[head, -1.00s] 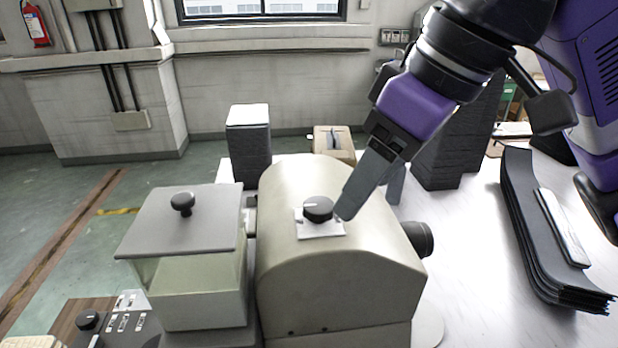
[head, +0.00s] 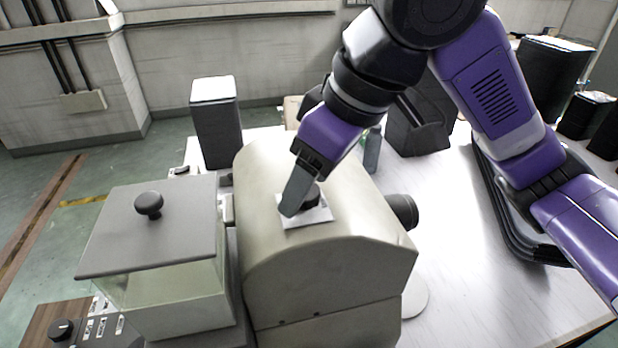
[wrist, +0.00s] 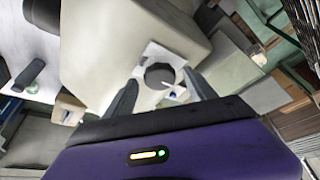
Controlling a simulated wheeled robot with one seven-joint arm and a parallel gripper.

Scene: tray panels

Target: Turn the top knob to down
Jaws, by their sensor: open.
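The top knob (head: 312,196) is a round black dial on a white square plate (head: 308,218) on top of the beige rounded housing (head: 330,265). In the head view a grey finger of my gripper (head: 298,204) hides part of it. In the wrist view the knob (wrist: 159,75) sits between the two fingertips of my gripper (wrist: 161,77), one on each side. The jaws are open, and a small gap seems to show beside the knob; contact cannot be told. A white mark on the knob points to the right and slightly down in the wrist view.
A grey-lidded box with a black lid handle (head: 148,205) stands left of the housing. Another black knob (head: 62,329) is on a panel at lower left. A dark cylinder (head: 402,210) sticks out of the housing's right side. The white table (head: 455,265) is clear at right front.

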